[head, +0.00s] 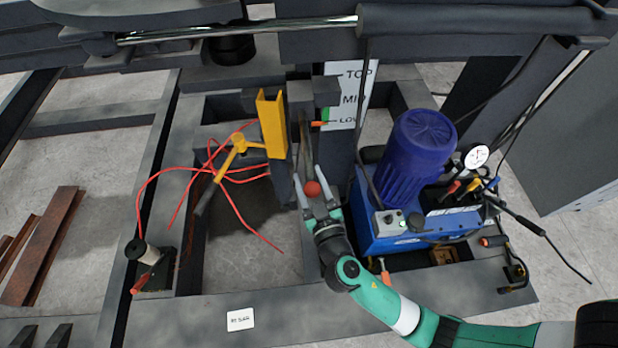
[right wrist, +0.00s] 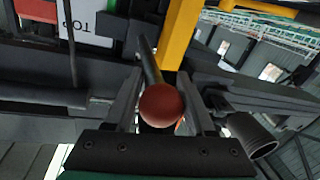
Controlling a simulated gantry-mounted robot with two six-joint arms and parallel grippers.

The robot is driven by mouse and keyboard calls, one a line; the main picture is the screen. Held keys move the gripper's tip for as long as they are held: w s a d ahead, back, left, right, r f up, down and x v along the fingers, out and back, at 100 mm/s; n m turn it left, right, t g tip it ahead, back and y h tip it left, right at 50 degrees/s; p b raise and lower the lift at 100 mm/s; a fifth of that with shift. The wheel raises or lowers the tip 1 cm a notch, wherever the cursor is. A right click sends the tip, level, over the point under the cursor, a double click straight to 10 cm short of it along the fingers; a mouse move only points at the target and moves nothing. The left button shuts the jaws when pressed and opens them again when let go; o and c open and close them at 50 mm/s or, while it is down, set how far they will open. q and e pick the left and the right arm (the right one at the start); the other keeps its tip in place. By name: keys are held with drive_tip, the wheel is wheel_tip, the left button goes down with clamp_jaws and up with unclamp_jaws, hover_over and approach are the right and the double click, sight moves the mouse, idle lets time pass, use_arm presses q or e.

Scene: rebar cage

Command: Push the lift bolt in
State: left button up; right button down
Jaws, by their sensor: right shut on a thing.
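The lift bolt appears as a dark bar ending in a red ball knob (head: 312,188), in front of the dark upright post below the yellow channel (head: 271,122). In the right wrist view the red knob (right wrist: 161,105) sits between my fingers, with the dark bar (right wrist: 148,62) running away from it toward the post. My right gripper (head: 315,190) is shut on the bolt at its knob end. How deep the bolt sits in the post is hidden. My left gripper is not in the head view.
A blue pump unit with a blue motor (head: 418,150) stands close on the right. Red cables (head: 215,170) loop across the frame at left, near a yellow-and-black handle (head: 238,146). A TOP/MID/LOW label (head: 346,98) is behind the post. A steel beam (head: 200,322) crosses the front.

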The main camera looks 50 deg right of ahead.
sight(307, 164)
drive_tip(key=x, duration=0.2)
drive_tip(key=b+x, duration=0.1)
drive_tip(key=x, duration=0.1)
drive_tip(key=shift+d+f, duration=0.1)
drive_tip(key=shift+d, duration=0.4)
drive_tip(key=c, duration=0.7)
unclamp_jaws()
drive_tip(key=o, duration=0.4)
drive_tip(key=shift+w, duration=0.25)
drive_tip(key=shift+s, duration=0.1)
